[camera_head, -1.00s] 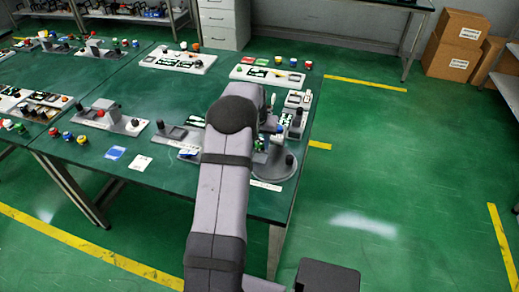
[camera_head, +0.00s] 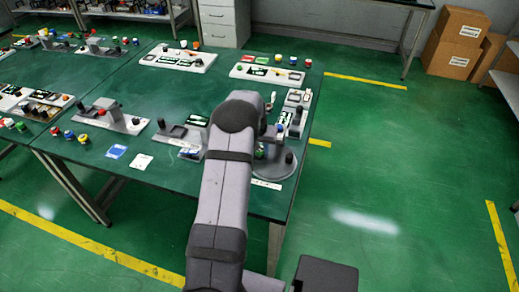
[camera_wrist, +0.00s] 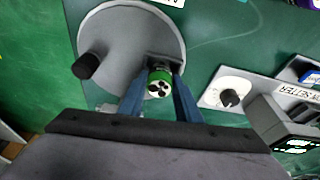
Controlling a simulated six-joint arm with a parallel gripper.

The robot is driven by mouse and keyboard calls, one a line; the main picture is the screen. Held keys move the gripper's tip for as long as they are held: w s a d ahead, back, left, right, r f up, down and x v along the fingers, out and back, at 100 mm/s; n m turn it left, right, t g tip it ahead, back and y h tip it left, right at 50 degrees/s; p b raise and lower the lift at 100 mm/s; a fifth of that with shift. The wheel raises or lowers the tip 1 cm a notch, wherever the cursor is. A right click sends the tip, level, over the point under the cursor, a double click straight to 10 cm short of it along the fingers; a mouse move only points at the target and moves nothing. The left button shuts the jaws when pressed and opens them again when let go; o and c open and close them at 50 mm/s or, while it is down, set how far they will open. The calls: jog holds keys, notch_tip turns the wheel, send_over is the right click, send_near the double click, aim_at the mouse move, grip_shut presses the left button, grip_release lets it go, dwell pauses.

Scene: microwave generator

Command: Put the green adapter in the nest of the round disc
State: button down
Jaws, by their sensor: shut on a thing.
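The green adapter (camera_wrist: 160,76), with a white face and dark holes, is between the blue fingers of my gripper (camera_wrist: 160,92) in the wrist view. My gripper is shut on it. The round grey disc (camera_wrist: 122,30) lies just beyond, with a black knob (camera_wrist: 87,66) on its left. The adapter overlaps a dark block at the disc's near right edge, which looks like the nest (camera_wrist: 166,61). I cannot tell whether the adapter is seated there or above it. In the head view the disc (camera_head: 272,173) is at the table's near right corner, partly hidden by my arm.
A white plate with a black dial (camera_wrist: 229,97) and a grey device (camera_wrist: 275,120) stand right of my gripper in the wrist view. The table's right edge is close to the disc.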

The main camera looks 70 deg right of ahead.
jog(key=c, duration=1.3)
grip_release()
jog(key=shift+f, duration=0.1)
jog(key=shift+a+r, duration=0.1)
jog(key=shift+r, duration=0.5)
jog(key=b+v, duration=0.2)
jog(key=v, duration=0.9)
